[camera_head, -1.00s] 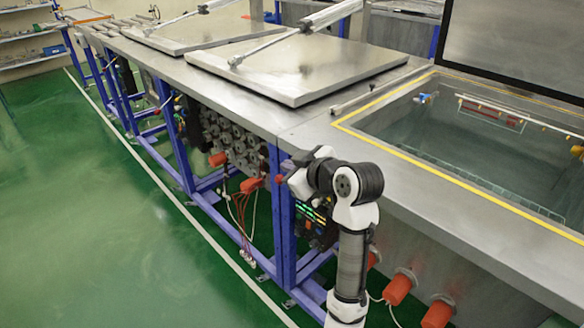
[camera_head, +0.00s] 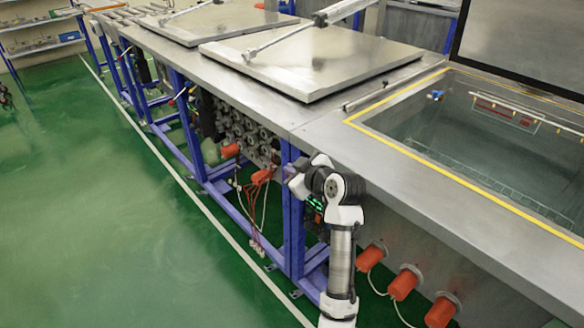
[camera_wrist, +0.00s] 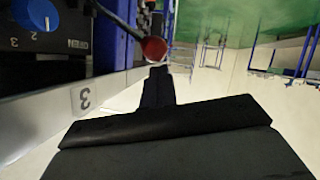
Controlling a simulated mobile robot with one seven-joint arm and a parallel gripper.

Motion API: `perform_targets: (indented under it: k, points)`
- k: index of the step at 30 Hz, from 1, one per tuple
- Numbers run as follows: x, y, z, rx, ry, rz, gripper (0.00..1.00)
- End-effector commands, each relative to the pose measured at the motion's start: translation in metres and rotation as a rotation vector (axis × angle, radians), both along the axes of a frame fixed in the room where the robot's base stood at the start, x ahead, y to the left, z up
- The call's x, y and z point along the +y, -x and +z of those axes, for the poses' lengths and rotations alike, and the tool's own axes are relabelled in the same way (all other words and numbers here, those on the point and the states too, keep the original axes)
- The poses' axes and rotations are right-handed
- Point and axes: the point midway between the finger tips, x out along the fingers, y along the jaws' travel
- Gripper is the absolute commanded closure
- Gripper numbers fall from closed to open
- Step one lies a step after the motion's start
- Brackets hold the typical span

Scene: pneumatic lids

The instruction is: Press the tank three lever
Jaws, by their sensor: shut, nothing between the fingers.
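In the wrist view a lever with a red ball knob (camera_wrist: 153,49) on a dark rod reaches in from the upper left. My gripper (camera_wrist: 158,75) is shut and empty. Its fingertips are just below the red knob in the picture; I cannot tell whether they touch it. In the head view my arm hangs at the front edge of the bench, and neither my fingers nor the lever can be made out there.
A blue dial (camera_wrist: 36,14) on a dark panel is at the upper left of the wrist view. An open tank (camera_head: 470,130) with a yellow border is right of my arm. A closed metal lid (camera_head: 310,55) lies behind. Orange connectors (camera_head: 404,284) stick out below. Green floor (camera_head: 90,220) is clear at left.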

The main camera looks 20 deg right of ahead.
Motion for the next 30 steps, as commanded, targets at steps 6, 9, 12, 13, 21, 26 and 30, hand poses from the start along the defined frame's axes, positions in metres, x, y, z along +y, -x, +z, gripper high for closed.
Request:
perform_targets:
  k: [6,9,12,13,21,26,30]
  points:
    - [0.002,0.0,-0.003,-0.005,0.013,0.0,1.0]
    - [0.004,0.001,-0.007,-0.014,0.035,0.0,1.0]
    - [0.005,0.002,-0.007,-0.019,0.048,0.0,1.0]
    - [0.005,0.002,-0.007,-0.02,0.052,0.001,1.0]
    - [0.008,0.003,-0.012,-0.033,0.089,-0.001,1.0]
    - [0.01,0.004,-0.019,-0.045,0.123,-0.001,1.0]
    - [0.015,0.005,-0.029,-0.066,0.18,0.002,1.0]
